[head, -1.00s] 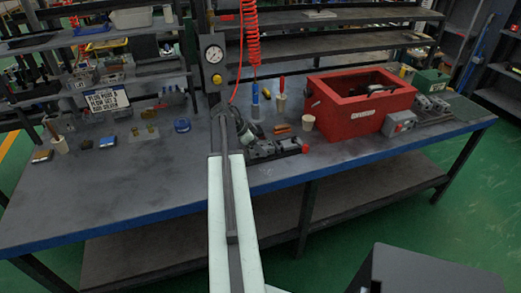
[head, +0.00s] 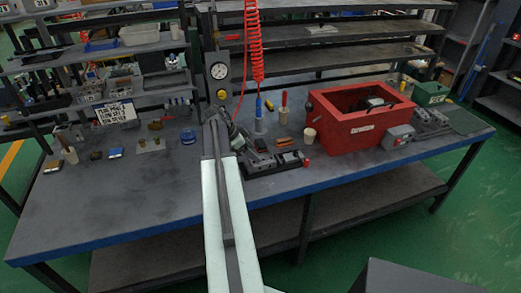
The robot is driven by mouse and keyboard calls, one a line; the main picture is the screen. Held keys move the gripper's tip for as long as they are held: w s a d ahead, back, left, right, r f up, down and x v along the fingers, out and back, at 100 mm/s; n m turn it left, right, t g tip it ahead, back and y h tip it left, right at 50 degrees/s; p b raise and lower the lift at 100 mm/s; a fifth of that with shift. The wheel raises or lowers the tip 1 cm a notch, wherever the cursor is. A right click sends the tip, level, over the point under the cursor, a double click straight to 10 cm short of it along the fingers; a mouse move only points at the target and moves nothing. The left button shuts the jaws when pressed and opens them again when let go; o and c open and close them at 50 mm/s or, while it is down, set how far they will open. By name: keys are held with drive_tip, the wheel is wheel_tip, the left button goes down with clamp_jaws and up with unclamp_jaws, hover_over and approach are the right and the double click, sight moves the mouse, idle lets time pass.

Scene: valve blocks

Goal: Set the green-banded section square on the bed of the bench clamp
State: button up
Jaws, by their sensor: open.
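The bench clamp (head: 277,163) is a low dark device with a red knob at its right end, near the bench's front edge. My gripper (head: 238,138) is open at the end of my pale arm, just left of and behind the clamp, and small in the view. Its fingertips are hard to make out, and I see nothing clearly held. I cannot pick out a green band on any block. Several grey valve blocks (head: 430,117) stand at the bench's right end, too small to tell their bands.
A large red box (head: 360,133) stands right of the clamp, with a grey unit (head: 398,137) beside it. The bench (head: 140,195) is clear at front left.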

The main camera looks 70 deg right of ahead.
drive_tip(key=p+v, duration=0.2)
drive_tip(key=v, duration=0.2)
drive_tip(key=shift+w+r, duration=0.1)
drive_tip(key=w+a+f+n+t, duration=0.1)
drive_tip(key=w+a+n+t, duration=0.1)
drive_tip(key=w+a+n, duration=0.65)
drive_tip(key=w+a+f+n+t, duration=0.2)
drive_tip(key=w+a+n, duration=0.1)
drive_tip(key=w+a, duration=1.1)
drive_tip(key=w+a+n+y, duration=0.1)
drive_tip(key=a+n, duration=0.7)
drive_tip(key=a, duration=1.2)
drive_tip(key=w+a+f+n+t+y, duration=0.1)
drive_tip(key=a+n, duration=0.7)
drive_tip(key=a, duration=1.2)
drive_tip(key=shift+w+f+n+y, duration=0.2)
drive_tip(key=shift+w+n+y, duration=0.25)
drive_tip(key=shift+y, duration=0.75)
drive_tip(key=shift+w+a, duration=0.1)
drive_tip(key=shift+a, duration=0.05)
